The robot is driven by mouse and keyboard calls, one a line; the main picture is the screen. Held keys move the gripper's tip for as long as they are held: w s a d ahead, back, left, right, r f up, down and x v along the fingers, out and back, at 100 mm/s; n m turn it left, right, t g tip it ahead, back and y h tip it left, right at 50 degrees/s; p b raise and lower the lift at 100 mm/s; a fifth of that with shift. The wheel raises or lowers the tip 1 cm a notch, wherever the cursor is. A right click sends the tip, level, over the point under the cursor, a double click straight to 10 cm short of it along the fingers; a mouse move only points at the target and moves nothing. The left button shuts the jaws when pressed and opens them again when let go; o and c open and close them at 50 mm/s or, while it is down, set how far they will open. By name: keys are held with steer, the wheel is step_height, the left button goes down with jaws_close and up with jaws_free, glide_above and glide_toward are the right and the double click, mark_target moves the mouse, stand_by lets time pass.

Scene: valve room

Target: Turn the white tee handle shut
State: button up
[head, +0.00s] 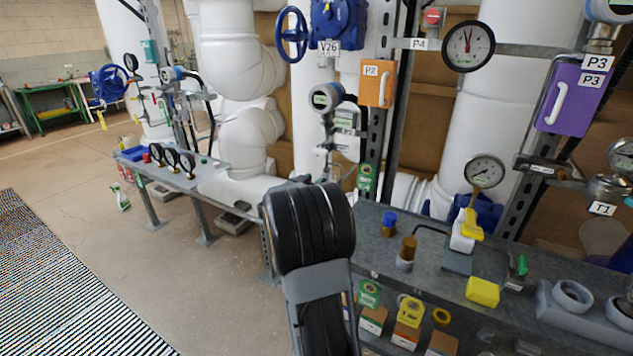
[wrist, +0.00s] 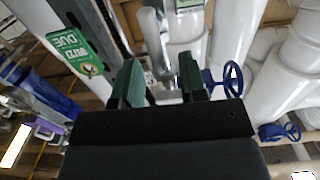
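I cannot surely pick out a white tee handle in either view. White curved handles show on the orange P2 box (head: 382,88) and on the purple P3 box (head: 557,103). My gripper (wrist: 161,80) shows in the wrist view with its two green-padded fingers apart and nothing between them. It points toward white pipes and a blue handwheel (wrist: 231,80), touching nothing that I can see. In the head view my black arm hides it.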

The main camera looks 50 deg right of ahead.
steer(key=shift+x, duration=0.85)
steer(key=shift+c, duration=0.3)
jaws_close()
